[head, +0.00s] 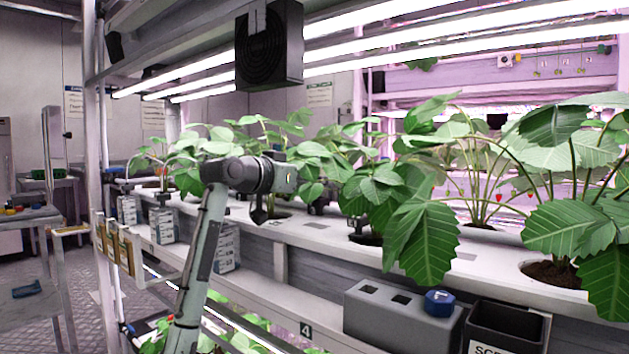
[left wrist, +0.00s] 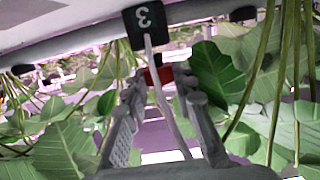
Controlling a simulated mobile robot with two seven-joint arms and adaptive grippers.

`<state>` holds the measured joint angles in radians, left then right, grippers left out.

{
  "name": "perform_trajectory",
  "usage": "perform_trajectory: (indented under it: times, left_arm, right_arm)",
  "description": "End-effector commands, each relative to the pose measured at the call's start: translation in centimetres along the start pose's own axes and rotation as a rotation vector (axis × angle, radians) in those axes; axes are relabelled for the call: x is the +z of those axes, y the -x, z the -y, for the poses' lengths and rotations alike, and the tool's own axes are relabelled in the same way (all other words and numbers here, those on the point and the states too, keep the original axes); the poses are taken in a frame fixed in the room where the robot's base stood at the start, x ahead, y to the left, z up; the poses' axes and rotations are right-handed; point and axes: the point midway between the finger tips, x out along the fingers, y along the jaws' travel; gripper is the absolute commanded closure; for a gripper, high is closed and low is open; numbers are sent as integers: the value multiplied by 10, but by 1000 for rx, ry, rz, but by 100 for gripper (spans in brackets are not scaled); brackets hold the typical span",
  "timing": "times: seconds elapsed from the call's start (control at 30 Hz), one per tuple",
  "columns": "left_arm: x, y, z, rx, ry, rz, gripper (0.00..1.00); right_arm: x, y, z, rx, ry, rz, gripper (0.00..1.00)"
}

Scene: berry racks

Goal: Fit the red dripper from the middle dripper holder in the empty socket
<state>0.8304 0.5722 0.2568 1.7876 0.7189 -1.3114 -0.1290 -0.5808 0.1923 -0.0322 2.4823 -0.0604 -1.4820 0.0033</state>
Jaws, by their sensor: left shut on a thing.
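My left gripper (head: 260,212) points down over the white plant trough, among the strawberry plants. In the left wrist view, its fingertips (left wrist: 162,80) are shut on a small red piece, which looks like the red dripper (left wrist: 155,76). A thin pale tube (left wrist: 160,92) runs between the fingers. The red piece is hidden in the head view. I cannot make out the empty socket or the dripper holders clearly. My right gripper is not in view.
Strawberry leaves (head: 425,235) and stems crowd the trough (head: 330,233). A grey block (head: 385,318) with square holes and a blue round piece (head: 439,303) stands in front, beside a black bin (head: 505,332). A black fan (head: 268,48) hangs above. The floor at left is fairly open.

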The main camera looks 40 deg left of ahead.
Motion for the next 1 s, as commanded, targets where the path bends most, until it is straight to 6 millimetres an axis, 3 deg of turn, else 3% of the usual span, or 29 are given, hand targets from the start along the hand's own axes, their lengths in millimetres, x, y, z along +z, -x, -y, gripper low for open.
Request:
perform_trajectory:
  times: [1.0]
  left_arm:
    - [10,-1,0,0,0,1,86]
  right_arm:
    - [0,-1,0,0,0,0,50]
